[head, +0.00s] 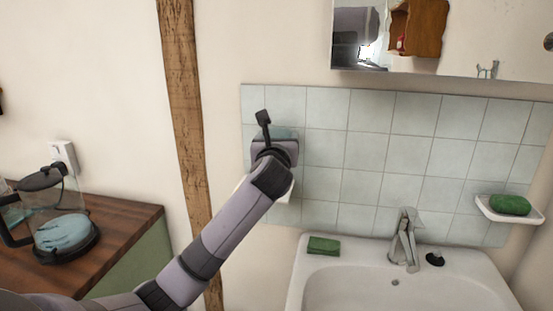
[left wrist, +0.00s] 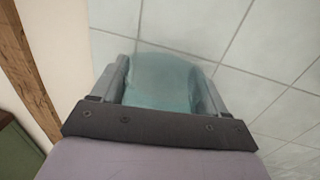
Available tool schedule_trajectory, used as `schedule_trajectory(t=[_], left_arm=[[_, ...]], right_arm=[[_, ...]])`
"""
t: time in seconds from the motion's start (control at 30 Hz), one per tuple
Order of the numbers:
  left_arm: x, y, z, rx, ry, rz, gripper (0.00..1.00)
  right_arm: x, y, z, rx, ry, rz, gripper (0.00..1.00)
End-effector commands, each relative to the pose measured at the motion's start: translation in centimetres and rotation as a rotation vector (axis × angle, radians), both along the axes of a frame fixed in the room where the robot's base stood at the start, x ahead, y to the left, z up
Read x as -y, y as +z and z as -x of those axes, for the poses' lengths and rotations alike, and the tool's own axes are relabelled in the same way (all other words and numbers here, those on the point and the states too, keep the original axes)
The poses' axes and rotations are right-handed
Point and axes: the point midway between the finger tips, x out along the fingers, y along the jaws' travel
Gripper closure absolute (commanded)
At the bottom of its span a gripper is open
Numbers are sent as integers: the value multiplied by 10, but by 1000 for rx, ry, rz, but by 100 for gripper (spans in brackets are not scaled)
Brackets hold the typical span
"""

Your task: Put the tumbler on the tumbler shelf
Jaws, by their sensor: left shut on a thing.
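The tumbler is a translucent teal cup (left wrist: 162,85), seen between the two fingers of my left gripper (left wrist: 165,80) in the left wrist view. The left gripper is shut on it, in front of the tiled wall. In the head view my left gripper (head: 276,143) hides most of the tumbler; only a teal edge (head: 287,132) shows. A white shelf (head: 289,193), which looks like the tumbler shelf, shows in part behind and below my gripper on the left of the tiles. My arm covers most of it. I cannot tell whether the tumbler touches it. My right gripper is not in view.
A sink (head: 335,285) with a tap (head: 404,240) and a green block (head: 323,245) stands at the lower right. A soap dish (head: 484,208) holds green soap. A mirror cabinet (head: 450,45) hangs above. A glass kettle (head: 62,220) stands on the wooden counter (head: 120,225) at left.

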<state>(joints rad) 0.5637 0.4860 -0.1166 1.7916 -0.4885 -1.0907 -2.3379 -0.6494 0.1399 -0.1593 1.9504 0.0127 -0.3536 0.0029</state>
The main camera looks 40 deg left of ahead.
Motion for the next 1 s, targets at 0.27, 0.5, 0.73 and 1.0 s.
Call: schedule_trajectory(t=[0.27, 0.5, 0.73, 1.0], left_arm=[[0, -30, 1, 2, 1, 1, 62], [-3, -48, -2, 5, 2, -3, 62], [-3, -48, -2, 5, 2, -4, 62], [-2, -51, -2, 4, 2, -2, 15]], right_arm=[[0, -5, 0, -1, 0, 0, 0], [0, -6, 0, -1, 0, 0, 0], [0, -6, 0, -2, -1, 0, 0], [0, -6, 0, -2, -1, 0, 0]])
